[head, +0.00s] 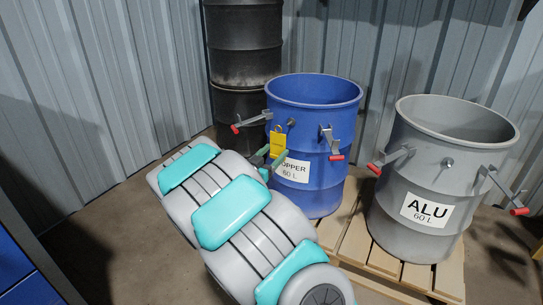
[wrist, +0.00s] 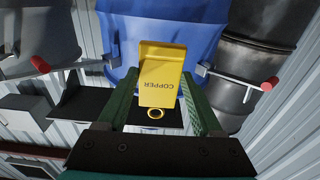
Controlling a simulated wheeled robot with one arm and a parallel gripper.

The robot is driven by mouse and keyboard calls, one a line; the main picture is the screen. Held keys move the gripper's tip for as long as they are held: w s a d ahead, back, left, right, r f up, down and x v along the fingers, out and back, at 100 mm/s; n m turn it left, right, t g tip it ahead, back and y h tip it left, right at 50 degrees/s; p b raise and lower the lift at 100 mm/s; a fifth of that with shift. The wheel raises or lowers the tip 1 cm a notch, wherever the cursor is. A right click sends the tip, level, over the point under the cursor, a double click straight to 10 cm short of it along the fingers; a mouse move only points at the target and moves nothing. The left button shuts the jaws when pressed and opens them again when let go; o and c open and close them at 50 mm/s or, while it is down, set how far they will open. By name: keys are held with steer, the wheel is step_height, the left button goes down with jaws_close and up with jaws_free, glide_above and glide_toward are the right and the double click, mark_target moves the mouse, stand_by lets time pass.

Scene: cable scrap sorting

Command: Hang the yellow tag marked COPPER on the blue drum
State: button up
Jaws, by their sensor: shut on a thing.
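The yellow tag (head: 278,145) is upright in front of the blue drum (head: 325,150), a wire ring at its top. In the wrist view the tag (wrist: 161,70) reads COPPER upside down, its ring (wrist: 155,113) below the lettering. My gripper (head: 271,158) is shut on the tag, green fingers either side. A short grey peg (head: 291,122) sticks out of the drum's upper wall, just right of the tag in the head view. The ring looks apart from the peg; the depth between them is unclear. The drum's white label is partly hidden by my gripper.
Red-tipped clamp levers (head: 250,121) (head: 331,143) stick out from the blue drum on both sides of the peg. A grey ALU drum (head: 390,190) stands to the right on the wooden pallet (head: 345,240). Black drums (head: 243,50) are stacked behind, before a corrugated wall.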

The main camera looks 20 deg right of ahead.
mark_target(290, 140)
steer(key=shift+f+x, duration=0.15)
steer(key=shift+x, duration=0.9)
steer(key=shift+f+x, duration=0.2)
steer(key=shift+x, duration=0.9)
steer(key=shift+f+x, duration=0.15)
steer(key=shift+x, duration=0.9)
steer(key=shift+w+d+b, duration=0.3)
steer(key=shift+w+d, duration=0.05)
jaws_close()
steer(key=shift+w+d+f, duration=0.35)
steer(key=shift+d+f, duration=0.05)
steer(key=shift+d, duration=0.1)
steer(key=shift+f, duration=0.1)
steer(key=o, duration=1.4)
jaws_free()
steer(key=shift+c, duration=0.2)
steer(key=v, duration=0.7)
steer(key=shift+s+a+p, duration=0.15)
steer(key=shift+a+p, duration=0.05)
steer(key=shift+p, duration=0.2)
steer(key=shift+s+a, duration=0.1)
